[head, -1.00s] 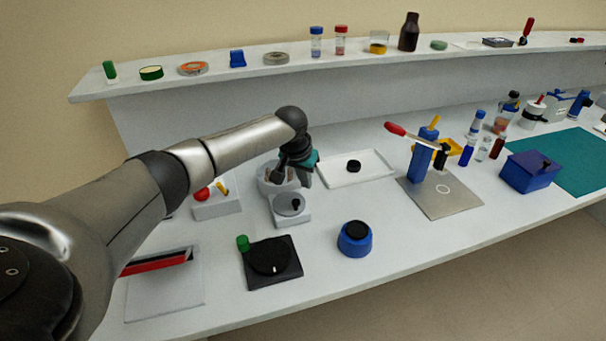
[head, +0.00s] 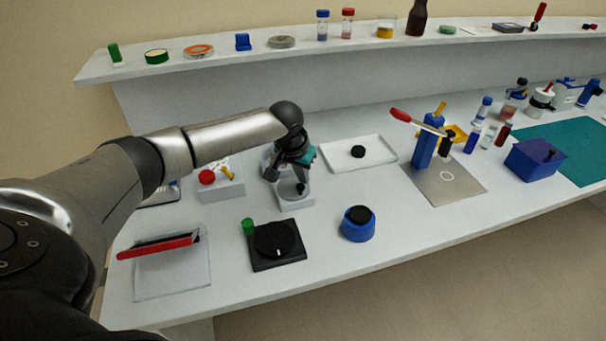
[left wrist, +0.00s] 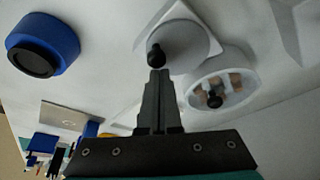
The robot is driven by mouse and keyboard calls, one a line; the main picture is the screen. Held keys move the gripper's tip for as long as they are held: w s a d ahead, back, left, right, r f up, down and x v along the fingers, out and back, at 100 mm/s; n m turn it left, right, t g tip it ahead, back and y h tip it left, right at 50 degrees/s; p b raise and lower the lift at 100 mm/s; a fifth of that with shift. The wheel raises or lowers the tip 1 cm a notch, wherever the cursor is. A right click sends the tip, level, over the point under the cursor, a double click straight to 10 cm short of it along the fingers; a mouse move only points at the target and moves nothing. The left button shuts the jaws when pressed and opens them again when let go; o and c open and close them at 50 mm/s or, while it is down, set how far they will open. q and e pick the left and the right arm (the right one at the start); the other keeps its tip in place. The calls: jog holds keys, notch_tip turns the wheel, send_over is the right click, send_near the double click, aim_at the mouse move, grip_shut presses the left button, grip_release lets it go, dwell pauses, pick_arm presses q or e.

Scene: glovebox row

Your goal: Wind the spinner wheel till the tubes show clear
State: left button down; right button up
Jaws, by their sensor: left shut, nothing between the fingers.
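The spinner stands on the bench under my left arm. Its white base (head: 297,204) carries a grey wheel (head: 287,189) with a black crank knob. The wheel (left wrist: 186,45) and knob (left wrist: 156,55) show larger in the left wrist view. Beside the wheel is the round tube drum (left wrist: 232,70) with a black knob on it. The tubes (left wrist: 236,80) inside look brownish, not clear. In the head view my gripper partly hides the drum. My left gripper (left wrist: 154,74) is shut and empty, fingertips right at the crank knob; I cannot tell whether they touch. My right gripper is out of view.
A white box with a red button (head: 207,177) stands left of the spinner, a white tray (head: 340,160) behind right. A black pad with a dial (head: 276,262) and a blue round pot (head: 358,230) stand in front. A lever press (head: 423,150) is further right.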

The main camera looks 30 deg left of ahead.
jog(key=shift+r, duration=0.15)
pick_arm(q)
jog(key=shift+s+m+p, duration=0.1)
jog(key=shift+m+p, duration=0.25)
jog(key=shift+m, duration=0.05)
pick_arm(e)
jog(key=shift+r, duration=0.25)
pick_arm(q)
jog(key=shift+s+m+h+p, duration=0.2)
jog(key=shift+m+h+p, duration=0.3)
jog(key=shift+m+p, duration=0.4)
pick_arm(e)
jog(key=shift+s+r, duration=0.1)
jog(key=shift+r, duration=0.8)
